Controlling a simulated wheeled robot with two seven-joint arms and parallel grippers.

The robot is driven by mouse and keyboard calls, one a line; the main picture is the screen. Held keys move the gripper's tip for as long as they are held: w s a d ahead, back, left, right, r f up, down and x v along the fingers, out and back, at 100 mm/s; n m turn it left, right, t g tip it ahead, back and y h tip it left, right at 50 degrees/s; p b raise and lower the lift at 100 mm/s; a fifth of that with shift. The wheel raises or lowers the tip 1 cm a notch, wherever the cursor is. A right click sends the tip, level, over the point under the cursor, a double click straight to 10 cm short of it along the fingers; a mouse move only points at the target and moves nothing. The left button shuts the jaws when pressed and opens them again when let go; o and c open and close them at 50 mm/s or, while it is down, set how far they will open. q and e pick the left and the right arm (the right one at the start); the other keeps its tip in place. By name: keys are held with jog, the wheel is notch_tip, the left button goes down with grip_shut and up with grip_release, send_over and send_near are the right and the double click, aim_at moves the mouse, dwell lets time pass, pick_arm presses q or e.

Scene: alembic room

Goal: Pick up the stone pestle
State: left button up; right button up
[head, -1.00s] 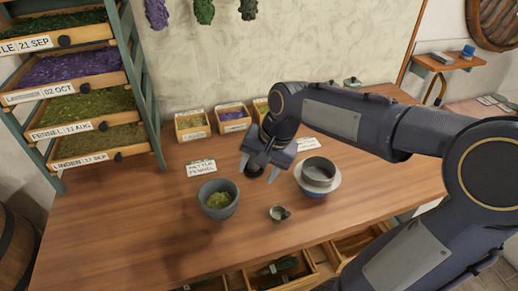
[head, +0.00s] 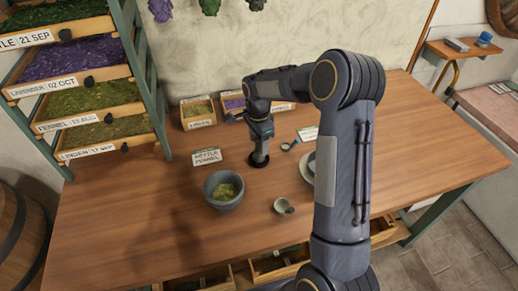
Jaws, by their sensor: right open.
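A grey stone mortar (head: 223,204) with green herbs inside stands on the wooden table. I cannot make out the stone pestle for certain; my right arm and gripper may hide it. My right gripper (head: 259,158) points down, low over the table, behind and to the right of the mortar. It is open; its fingers are dark and small, and I see nothing clearly between them. My left gripper is out of view.
A small cup (head: 284,207) sits right of the mortar. A pale bowl (head: 306,170) is mostly hidden behind my right arm. A label card (head: 207,157) and herb boxes (head: 198,113) stand behind. A drying rack (head: 147,75) rises at left. The table's front left is clear.

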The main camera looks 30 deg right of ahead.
jog(key=shift+f, duration=1.2)
grip_shut()
